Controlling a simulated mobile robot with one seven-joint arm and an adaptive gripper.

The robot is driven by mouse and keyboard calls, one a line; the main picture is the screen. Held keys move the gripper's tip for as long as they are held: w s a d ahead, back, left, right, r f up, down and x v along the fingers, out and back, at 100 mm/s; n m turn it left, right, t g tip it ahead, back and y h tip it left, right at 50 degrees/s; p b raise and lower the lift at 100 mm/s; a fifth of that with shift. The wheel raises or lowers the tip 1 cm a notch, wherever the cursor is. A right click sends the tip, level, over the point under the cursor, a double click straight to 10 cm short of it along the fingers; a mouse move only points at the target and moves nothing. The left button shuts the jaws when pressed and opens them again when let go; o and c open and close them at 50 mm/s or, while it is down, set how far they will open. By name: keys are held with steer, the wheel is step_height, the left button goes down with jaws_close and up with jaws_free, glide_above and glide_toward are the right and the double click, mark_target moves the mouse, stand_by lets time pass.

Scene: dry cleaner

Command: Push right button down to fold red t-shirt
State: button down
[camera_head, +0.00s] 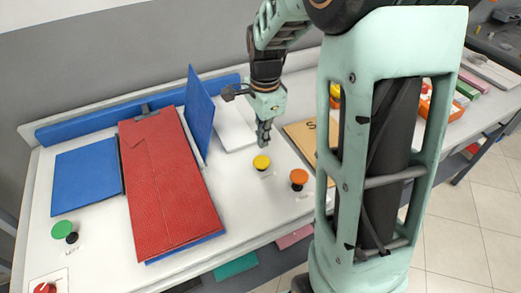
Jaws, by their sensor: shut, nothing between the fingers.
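The red t-shirt (172,180) lies as a long narrow strip on the middle of the blue folding board. The board's left panel (86,177) is flat; its right panel (200,110) stands up steeply along the shirt's right edge. A yellow button (262,162) and an orange button (299,177) are right of the board. A green button (62,230) is at the left. Labels beside the buttons are too small to read surely. My gripper (264,142) is shut and empty, pointing down just behind the yellow button in the picture; I cannot tell whether it touches it.
A red button (45,288) is at the front left corner. A tan board (300,140) lies right of the yellow button, partly hidden by my column. A blue rail (90,122) runs along the table's back. White table surface is free around the yellow button.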

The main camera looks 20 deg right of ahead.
steer(key=shift+s+r, duration=0.1)
steer(key=shift+r, duration=2.3)
